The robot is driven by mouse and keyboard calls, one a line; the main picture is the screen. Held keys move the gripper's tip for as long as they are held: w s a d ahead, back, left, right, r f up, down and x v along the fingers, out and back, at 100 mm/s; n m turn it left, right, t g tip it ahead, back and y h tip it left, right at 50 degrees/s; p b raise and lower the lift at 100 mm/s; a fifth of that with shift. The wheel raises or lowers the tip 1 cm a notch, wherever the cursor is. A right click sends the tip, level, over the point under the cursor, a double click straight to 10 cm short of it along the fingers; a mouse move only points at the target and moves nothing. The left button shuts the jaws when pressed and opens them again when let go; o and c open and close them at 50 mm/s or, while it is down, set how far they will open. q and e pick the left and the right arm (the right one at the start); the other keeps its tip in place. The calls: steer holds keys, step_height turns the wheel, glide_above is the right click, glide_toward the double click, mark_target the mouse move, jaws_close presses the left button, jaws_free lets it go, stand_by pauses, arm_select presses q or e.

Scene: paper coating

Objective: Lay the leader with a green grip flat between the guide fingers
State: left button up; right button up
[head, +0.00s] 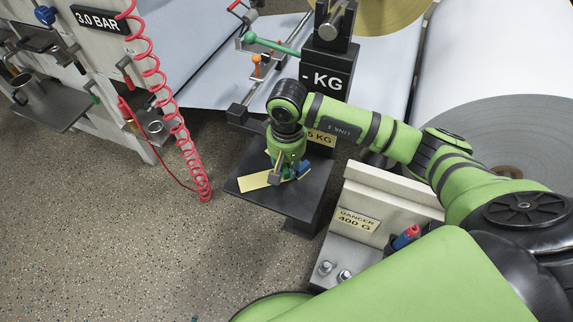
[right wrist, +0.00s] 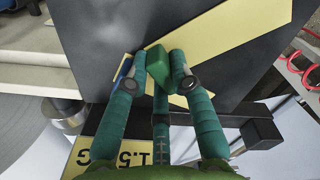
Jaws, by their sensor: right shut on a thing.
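My right gripper (head: 286,178) is over a dark platform (head: 308,205) in the head view. In the right wrist view its teal fingers (right wrist: 160,75) are shut on a green grip (right wrist: 156,62). A pale yellow leader strip (right wrist: 232,38) runs diagonally at the grip, and its end (head: 256,182) shows left of the gripper in the head view. I cannot tell whether the strip touches the platform. A blue piece (right wrist: 124,70) is partly hidden beside one finger. I cannot make out the guide fingers. My left gripper is not in view.
A black post with a "KG" label (head: 322,83) stands behind the platform. A pale block marked "DANGER 400 G" (head: 357,221) is close on the right. A red coiled hose (head: 170,110) hangs at left. Large paper rolls (head: 500,130) are at right. Speckled floor (head: 120,240) is open at front left.

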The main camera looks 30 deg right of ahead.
steer(key=o, duration=0.9)
steer(key=shift+o, duration=0.2)
steer(key=shift+r, duration=0.15)
step_height(320, 180, up, 12)
